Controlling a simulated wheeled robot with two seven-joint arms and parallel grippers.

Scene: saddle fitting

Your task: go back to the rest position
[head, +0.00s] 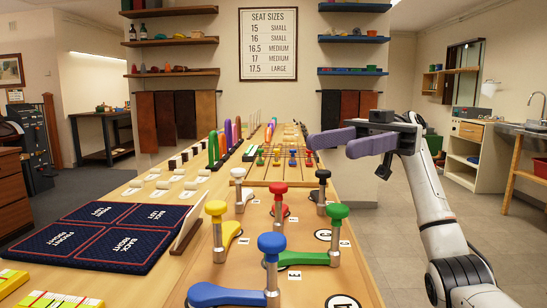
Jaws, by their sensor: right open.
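My right gripper (331,145) is at the right side of the long wooden workbench, raised above its right edge. Its two purple fingers point left and are apart, with nothing seen between them. My white and black right arm rises from the lower right to it. My left gripper and left arm are not in view.
Below and left of the gripper, a wooden tray (205,256) holds several metal posts with coloured knobs, such as a green one (338,211). A navy mat (104,236) lies at left. Coloured arches stand farther back. Floor (400,215) right of the bench is clear.

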